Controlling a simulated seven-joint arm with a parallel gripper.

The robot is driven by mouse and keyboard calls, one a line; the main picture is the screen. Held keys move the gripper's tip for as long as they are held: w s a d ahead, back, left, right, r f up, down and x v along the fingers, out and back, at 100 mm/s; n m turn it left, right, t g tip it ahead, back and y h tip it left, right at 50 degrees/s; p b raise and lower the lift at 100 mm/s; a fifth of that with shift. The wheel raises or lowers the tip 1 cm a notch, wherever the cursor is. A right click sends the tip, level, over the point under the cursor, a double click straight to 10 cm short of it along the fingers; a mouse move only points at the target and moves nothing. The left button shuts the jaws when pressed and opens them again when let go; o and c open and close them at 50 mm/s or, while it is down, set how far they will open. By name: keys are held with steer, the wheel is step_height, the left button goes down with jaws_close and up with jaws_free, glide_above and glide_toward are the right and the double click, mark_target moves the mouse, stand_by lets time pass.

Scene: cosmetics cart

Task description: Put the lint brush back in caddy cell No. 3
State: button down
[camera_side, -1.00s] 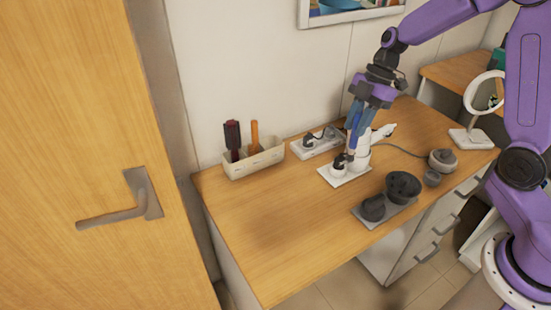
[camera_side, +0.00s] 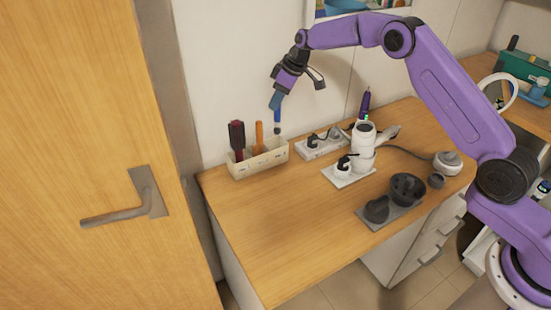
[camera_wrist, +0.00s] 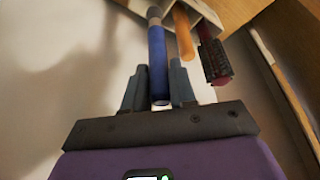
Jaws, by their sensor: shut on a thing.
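My gripper (camera_side: 276,97) is shut on a slim blue tool, which I take for the lint brush (camera_side: 277,117). The brush hangs nearly upright, its pale-and-dark lower end above the right end of the cream caddy (camera_side: 262,164) and apart from it. In the wrist view the blue brush (camera_wrist: 157,60) lies between my two fingers and points toward the caddy (camera_wrist: 206,12). A dark red hairbrush (camera_side: 237,138) and an orange-handled tool (camera_side: 259,135) stand in the caddy's left and middle parts. Cell numbers are not readable.
A white power strip (camera_side: 320,146) lies right of the caddy. Beyond it stand a white holder (camera_side: 363,145) with a purple item (camera_side: 365,104) above it and a grey tray with dark cups (camera_side: 405,190). The wall is close behind. The desk's front left is clear.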

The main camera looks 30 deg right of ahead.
mark_target(277, 124)
steer(key=shift+w+a+f, duration=0.1)
steer(key=shift+w+f, duration=0.05)
steer(key=shift+w, duration=0.1)
steer(key=shift+f, duration=5.15)
steer(key=c, duration=0.9)
jaws_free()
steer(key=shift+r, duration=0.1)
steer(key=shift+r, duration=0.6)
steer(key=v, duration=1.1)
steer(key=shift+s, duration=0.1)
